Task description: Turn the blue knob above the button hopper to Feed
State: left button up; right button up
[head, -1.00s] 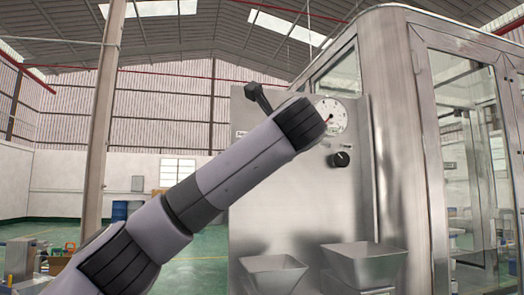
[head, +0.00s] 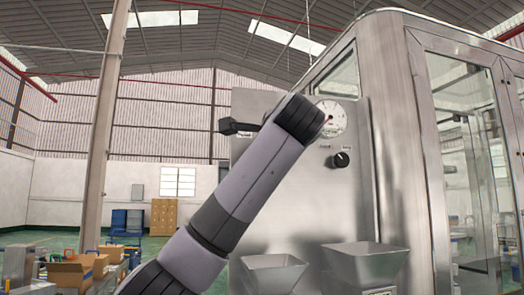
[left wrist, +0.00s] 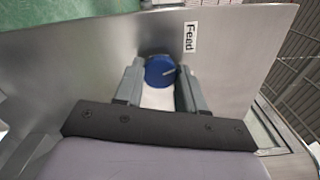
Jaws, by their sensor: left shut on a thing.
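The blue knob (left wrist: 160,72) shows in the left wrist view, on a flat metal panel. A short pale mark on its face points to the upper right of that picture. The white label "Feed" (left wrist: 190,37) is just beyond it, turned sideways. My left gripper (left wrist: 161,84) has one finger on each side of the knob and is shut on it. In the head view my left arm covers the knob, and I cannot make out the fingers there. Two metal hoppers, left (head: 274,272) and right (head: 362,264), sit low on the panel. My right gripper is not in view.
A round dial gauge (head: 331,118) and a black knob (head: 341,160) are on the panel (head: 300,205), right of my arm. A glass-doored metal cabinet (head: 395,130) stands at the right. Cardboard boxes (head: 75,272) are at the lower left.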

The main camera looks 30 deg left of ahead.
pick_arm(q)
jog(key=shift+f+n, duration=0.1)
jog(key=shift+n, duration=2.1)
jog(key=o, duration=1.1)
jog(key=shift+c, duration=0.2)
jog(key=b+v, duration=0.2)
jog(key=v, duration=0.5)
jog(key=shift+b, duration=0.3)
jog(key=shift+s, duration=0.1)
